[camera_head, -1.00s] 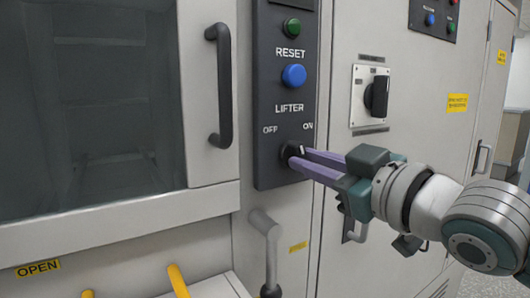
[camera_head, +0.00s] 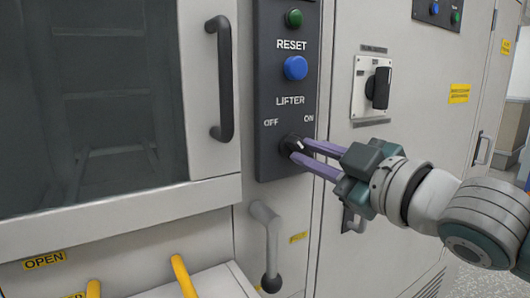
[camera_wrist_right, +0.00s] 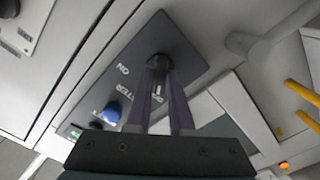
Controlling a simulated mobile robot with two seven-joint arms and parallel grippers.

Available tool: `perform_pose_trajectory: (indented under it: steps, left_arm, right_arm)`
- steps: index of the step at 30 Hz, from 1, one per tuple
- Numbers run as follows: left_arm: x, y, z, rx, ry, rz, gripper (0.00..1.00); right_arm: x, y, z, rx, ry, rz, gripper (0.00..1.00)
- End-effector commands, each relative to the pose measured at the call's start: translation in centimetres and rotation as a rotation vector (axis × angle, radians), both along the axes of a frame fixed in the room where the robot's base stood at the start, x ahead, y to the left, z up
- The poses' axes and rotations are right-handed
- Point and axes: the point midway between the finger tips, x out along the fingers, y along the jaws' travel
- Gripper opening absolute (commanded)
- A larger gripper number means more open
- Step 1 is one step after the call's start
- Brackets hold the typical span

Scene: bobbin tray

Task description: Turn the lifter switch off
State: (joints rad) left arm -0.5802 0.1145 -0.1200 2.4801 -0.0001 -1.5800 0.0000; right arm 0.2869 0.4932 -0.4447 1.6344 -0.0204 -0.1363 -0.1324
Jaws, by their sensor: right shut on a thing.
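The lifter switch (camera_head: 293,143) is a black round knob with a pale mark, low on the dark control panel (camera_head: 272,100). It sits under the word LIFTER, with OFF to its upper left and ON to its upper right. The pale mark leans up and right. My right gripper (camera_head: 300,149) comes in from the right, its two purple fingers shut on the knob. In the right wrist view the fingertips (camera_wrist_right: 159,72) meet the knob (camera_wrist_right: 158,60), partly covering it. My left gripper is out of view.
A blue button (camera_head: 295,68) and green button (camera_head: 294,18) sit above the switch. A grey lever (camera_head: 266,225) hangs below the panel. A windowed door with a black handle (camera_head: 222,80) is left; another black rotary switch (camera_head: 378,88) is right.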

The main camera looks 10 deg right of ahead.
Motion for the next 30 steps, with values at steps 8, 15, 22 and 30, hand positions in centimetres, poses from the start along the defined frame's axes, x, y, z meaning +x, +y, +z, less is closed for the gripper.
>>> perform_pose_trajectory:
  steps: [8,15,22,30]
  left_arm:
    - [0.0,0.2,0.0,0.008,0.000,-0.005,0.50]
    - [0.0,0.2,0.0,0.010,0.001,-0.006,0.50]
    - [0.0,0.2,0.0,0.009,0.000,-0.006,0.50]
    - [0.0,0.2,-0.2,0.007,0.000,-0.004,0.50]
  right_arm:
    - [0.0,0.0,0.0,-0.003,-0.001,0.000,0.36]
    - [0.0,0.0,0.0,-0.001,0.000,0.000,0.50]
    - [-0.5,-0.2,-0.1,0.000,0.001,0.000,0.50]
    - [-4.7,-1.7,-0.2,-0.002,0.004,0.000,0.50]
